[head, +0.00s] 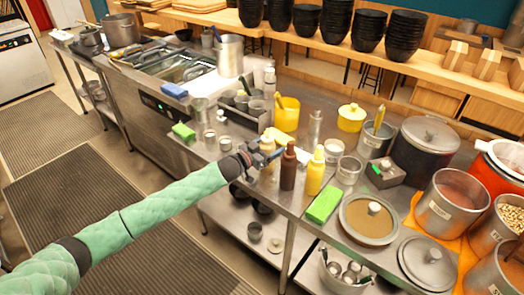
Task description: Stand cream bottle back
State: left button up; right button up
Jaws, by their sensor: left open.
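A cream-coloured squeeze bottle (267,144) stands upright on the steel counter, left of a brown bottle (288,168) and a yellow bottle (315,173). My left gripper (264,158) is open at the cream bottle, in front of its body and hiding much of it. I cannot tell whether the fingers touch the bottle. The brown and yellow bottles stand upright close to the right of the gripper. My right gripper is not in view.
Small metal cups (225,143) stand left of the gripper. A caddy (245,112) and a yellow container (287,114) are behind it. The counter's front edge is close by.

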pick_arm(q)
jog(key=shift+s+a+f, duration=0.15)
jog(key=shift+s+a, duration=0.15)
jog(key=shift+a, duration=0.1)
jog(key=b+v, duration=0.3)
jog(key=v, duration=0.8)
jog(key=shift+b, duration=0.3)
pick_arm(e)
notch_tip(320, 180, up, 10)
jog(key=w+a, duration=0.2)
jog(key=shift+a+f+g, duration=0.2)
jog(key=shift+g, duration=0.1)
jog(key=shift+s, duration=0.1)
